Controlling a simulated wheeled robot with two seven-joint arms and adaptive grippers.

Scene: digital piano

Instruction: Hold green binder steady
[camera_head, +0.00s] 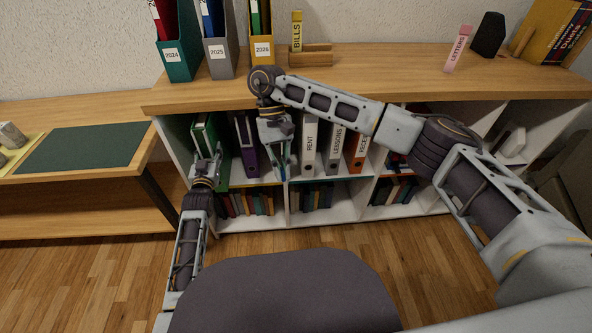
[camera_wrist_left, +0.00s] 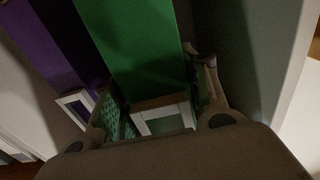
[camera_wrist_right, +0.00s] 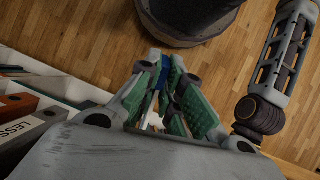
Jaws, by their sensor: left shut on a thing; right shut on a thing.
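The green binder (camera_head: 204,128) stands in the left compartment of the shelf's upper row, near its left wall. My left gripper (camera_head: 206,168) is at its lower front edge. In the left wrist view the green spine (camera_wrist_left: 150,45) runs down between the fingers (camera_wrist_left: 160,118), which are shut on it around its pale label frame. My right gripper (camera_head: 279,155) points down in front of the shelf, right of the purple binder (camera_head: 245,145). In the right wrist view its green-padded fingers (camera_wrist_right: 165,100) are shut on a narrow blue-and-white thing (camera_wrist_right: 163,74), mostly hidden.
Binders marked RENT (camera_head: 309,143), LESSONS (camera_head: 336,147) and RECE (camera_head: 359,150) stand right of my right gripper. Small books (camera_head: 245,203) fill the lower row. Upright files (camera_head: 220,58) and the BILLS block (camera_head: 296,32) stand on the shelf top. A dark stool (camera_head: 285,290) is in front.

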